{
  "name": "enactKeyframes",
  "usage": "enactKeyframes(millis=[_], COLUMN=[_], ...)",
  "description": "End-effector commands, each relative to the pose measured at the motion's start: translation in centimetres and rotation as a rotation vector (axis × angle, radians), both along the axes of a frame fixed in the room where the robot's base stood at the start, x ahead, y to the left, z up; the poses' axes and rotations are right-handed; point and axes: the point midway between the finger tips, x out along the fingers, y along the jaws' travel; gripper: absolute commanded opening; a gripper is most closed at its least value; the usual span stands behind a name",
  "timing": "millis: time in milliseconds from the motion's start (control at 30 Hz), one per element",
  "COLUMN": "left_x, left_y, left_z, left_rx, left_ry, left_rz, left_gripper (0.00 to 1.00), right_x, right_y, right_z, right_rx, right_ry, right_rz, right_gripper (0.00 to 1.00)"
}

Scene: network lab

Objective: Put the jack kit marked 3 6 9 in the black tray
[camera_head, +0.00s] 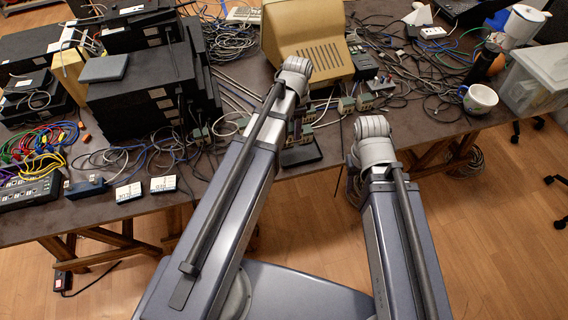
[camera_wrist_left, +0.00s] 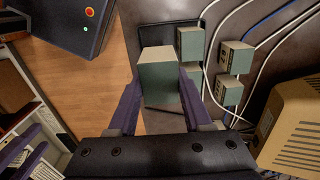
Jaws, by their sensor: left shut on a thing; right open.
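My left gripper (camera_wrist_left: 159,92) is shut on a grey-green block (camera_wrist_left: 158,76), seen in the left wrist view. I cannot read any marking on the block's visible faces, so I cannot tell if it is the 3 6 9 kit. In the head view the left arm hides most of this gripper. A flat black tray (camera_head: 301,154) lies at the table's front edge beside the left arm. Its dark rim shows behind the held block in the left wrist view (camera_wrist_left: 168,25). Purple fingers of my right gripper (camera_wrist_left: 20,146) show apart at the lower left, with nothing visible between them.
Similar grey-green blocks (camera_wrist_left: 190,44) stand close by among white cables. A beige monitor (camera_head: 308,45) stands behind them. Two white-labelled pieces (camera_head: 128,192) lie at the left front. A mug (camera_head: 480,99) and a clear bin (camera_head: 538,80) are at the right.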

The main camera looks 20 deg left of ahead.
Motion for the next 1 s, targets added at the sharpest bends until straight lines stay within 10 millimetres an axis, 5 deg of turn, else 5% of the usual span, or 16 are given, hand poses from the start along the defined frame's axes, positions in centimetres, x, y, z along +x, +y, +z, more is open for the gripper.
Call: enactKeyframes(millis=[267, 700, 1000], left_x=[0.0, 0.0, 0.0], left_y=[0.0, 0.0, 0.0], left_z=[-0.2, -5.8, -6.4], left_rx=[0.000, 0.000, 0.000], left_ry=[0.000, 0.000, 0.000], left_rz=[0.002, 0.001, 0.001], left_gripper=[0.00, 0.00, 0.00], right_x=[0.0, 0.0, 0.0], right_y=[0.0, 0.0, 0.0], right_z=[-0.2, -5.8, -6.4], right_rx=[0.000, 0.000, 0.000], right_ry=[0.000, 0.000, 0.000], right_rz=[0.000, 0.000, 0.000], right_gripper=[0.50, 0.50, 0.50])
